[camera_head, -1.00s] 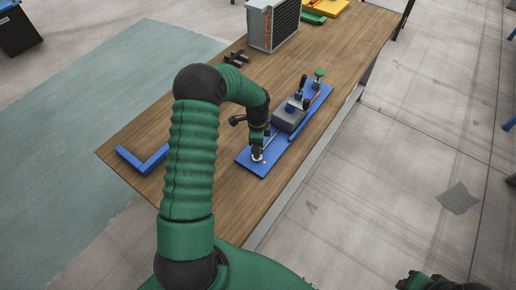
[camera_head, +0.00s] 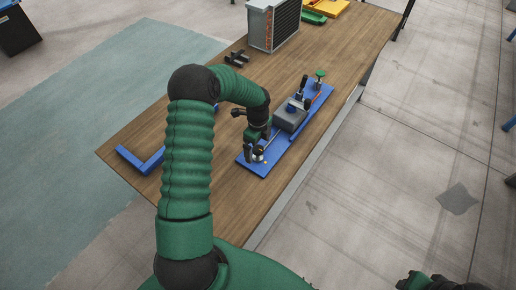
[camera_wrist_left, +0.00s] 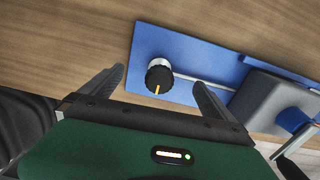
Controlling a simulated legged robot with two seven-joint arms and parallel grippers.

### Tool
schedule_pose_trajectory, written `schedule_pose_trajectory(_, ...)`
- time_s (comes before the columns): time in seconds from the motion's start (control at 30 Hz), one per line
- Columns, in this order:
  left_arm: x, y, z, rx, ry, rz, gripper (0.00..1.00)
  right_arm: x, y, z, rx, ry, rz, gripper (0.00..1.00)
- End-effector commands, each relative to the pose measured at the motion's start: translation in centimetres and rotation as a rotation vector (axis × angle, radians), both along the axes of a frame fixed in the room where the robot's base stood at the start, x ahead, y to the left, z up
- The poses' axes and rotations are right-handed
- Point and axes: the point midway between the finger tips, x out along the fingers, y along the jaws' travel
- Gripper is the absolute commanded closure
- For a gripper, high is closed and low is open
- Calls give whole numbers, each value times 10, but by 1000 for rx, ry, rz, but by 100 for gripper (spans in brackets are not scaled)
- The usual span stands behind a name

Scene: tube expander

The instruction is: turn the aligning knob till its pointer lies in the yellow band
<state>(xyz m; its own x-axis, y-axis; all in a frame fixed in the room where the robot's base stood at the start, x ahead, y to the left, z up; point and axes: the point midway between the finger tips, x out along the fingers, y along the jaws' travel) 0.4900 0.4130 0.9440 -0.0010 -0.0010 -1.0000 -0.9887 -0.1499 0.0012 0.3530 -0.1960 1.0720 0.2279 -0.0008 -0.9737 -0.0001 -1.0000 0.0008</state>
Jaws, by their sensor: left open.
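The aligning knob (camera_wrist_left: 158,77) is a black knob on a pale round base near the end of the blue plate (camera_wrist_left: 185,48). Its orange-yellow pointer line (camera_wrist_left: 156,90) faces the bottom of the left wrist view. My left gripper (camera_wrist_left: 162,75) is open, with one finger on each side of the knob and visible gaps to both. In the head view my left gripper (camera_head: 254,154) is over the near end of the blue plate (camera_head: 255,171). A tiny yellow spot shows there beside the knob. I cannot make out the yellow band in the wrist view.
A grey block (camera_head: 289,118) with dark handles is on the same plate, and a green-topped knob (camera_head: 319,73) stands at its far end. A blue angle bar (camera_head: 140,161) lies at the table's left edge. A finned metal unit (camera_head: 272,25) stands farther back on the wooden table (camera_head: 190,115).

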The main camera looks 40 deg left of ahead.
Motion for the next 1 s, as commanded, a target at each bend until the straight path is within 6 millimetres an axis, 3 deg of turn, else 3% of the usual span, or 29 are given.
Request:
schedule_pose_trajectory(0.17, 0, 0, 8, 0, 0, 0, 0, 0, 0, 7, 0, 0, 0, 64)
schedule_pose_trajectory(0.7, 0, 0, 72, 0, 0, 1, 0, 0, 0, 67, 0, 0, 0, 64)
schedule_pose_trajectory(1.0, 0, 0, 70, 0, 0, 1, 0, 0, 0, 64, 0, 0, 0, 64)
